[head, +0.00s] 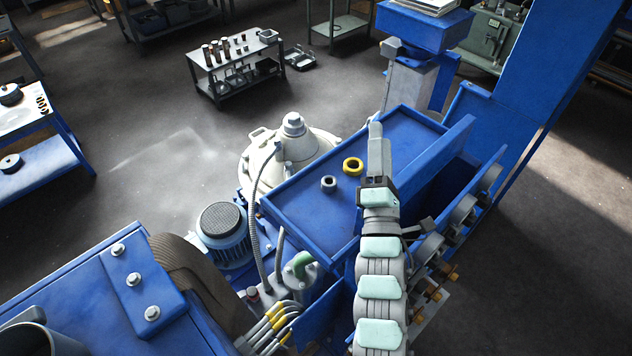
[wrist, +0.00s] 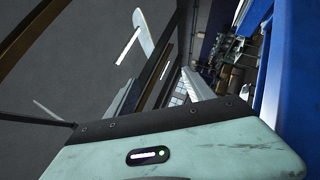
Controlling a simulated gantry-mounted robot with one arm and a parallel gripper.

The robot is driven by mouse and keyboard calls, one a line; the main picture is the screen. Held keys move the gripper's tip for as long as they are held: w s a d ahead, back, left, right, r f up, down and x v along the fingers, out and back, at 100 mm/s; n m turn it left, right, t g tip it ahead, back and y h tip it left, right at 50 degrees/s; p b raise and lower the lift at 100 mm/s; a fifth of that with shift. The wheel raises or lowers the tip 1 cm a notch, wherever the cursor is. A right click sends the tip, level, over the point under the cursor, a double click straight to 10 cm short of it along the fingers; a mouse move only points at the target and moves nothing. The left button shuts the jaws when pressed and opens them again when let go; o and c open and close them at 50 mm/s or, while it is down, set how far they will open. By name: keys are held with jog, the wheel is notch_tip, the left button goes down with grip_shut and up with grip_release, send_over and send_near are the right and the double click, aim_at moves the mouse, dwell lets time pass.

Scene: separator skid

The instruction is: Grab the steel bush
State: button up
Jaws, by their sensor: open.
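The steel bush (head: 328,184), a small grey ring, lies on the floor of the blue tray (head: 300,222) in the head view. The fingers are hard to make out in the head view. The wrist view looks past my pale green housing and shows neither ring.
The tray has raised blue walls. A pale domed housing (head: 290,150) and a blue motor (head: 222,232) stand to its left. A grey bench (head: 236,70) with small parts stands behind. A blue upright (head: 560,70) rises at the right. The floor at left is open.

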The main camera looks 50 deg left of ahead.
jog(key=s+a+f+n+g, duration=0.2)
jog(key=a+n+g, duration=0.15)
jog(key=a, duration=0.55)
jog(key=n+h+b, duration=0.2)
jog(key=n+h, duration=0.4)
jog(key=h, duration=0.4)
send_near(328, 182)
jog(key=w, duration=0.1)
jog(key=w+a, duration=0.1)
jog(key=w, duration=0.1)
jog(key=shift+a+f+g, duration=0.3)
jog(key=shift+a+g, duration=0.05)
jog(key=shift+a, duration=0.05)
jog(key=shift+d+f, duration=0.1)
jog(key=shift+d, duration=0.1)
jog(key=shift+w+a+f+p, duration=0.2)
jog(key=shift+w+f+p, duration=0.1)
jog(key=shift+w, duration=0.35)
jog(key=shift+p+x, duration=0.65)
jog(key=shift+x, duration=2.25)
grip_shut()
